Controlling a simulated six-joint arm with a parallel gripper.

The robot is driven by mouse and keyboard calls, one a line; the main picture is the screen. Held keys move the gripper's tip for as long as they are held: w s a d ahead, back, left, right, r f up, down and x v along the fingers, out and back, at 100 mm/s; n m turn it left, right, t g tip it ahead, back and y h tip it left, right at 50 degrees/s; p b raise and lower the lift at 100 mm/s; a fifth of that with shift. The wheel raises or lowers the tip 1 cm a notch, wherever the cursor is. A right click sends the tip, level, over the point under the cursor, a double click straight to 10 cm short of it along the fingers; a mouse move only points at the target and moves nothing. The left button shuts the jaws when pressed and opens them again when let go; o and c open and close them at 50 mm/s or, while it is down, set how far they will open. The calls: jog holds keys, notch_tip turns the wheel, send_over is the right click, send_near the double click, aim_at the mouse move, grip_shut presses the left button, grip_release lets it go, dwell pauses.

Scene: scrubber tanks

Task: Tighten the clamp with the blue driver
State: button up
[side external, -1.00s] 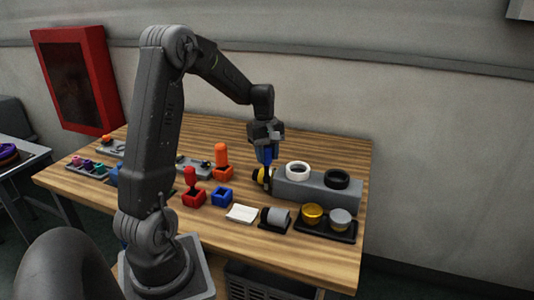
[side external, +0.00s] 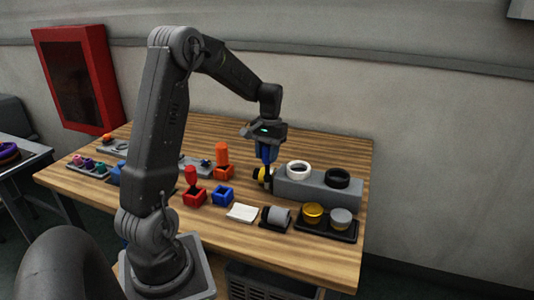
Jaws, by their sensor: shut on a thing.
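My gripper (side external: 266,147) is shut on the blue driver (side external: 266,155), which hangs upright with its tip pointing down. The driver's lower end is at a yellow and black part (side external: 263,173) at the left end of a grey block (side external: 318,189). I cannot make out the clamp itself; it may be part of this yellow and black piece. Whether the tip touches it is too small to tell. The blue holder (side external: 222,197) on the table looks empty.
A red driver (side external: 191,178) and an orange driver (side external: 222,153) stand in holders to the left. White (side external: 298,170) and black (side external: 337,178) rings sit on the grey block. A white pad (side external: 242,213), a grey roll (side external: 276,217) and a black tray (side external: 350,231) with yellow and grey cups lie in front.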

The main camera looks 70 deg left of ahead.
jog(key=m, duration=0.4)
jog(key=shift+y, duration=0.3)
jog(key=m+y, duration=0.1)
jog(key=m, duration=0.4)
jog(key=shift+a+m, duration=0.1)
jog(key=shift+m, duration=0.6)
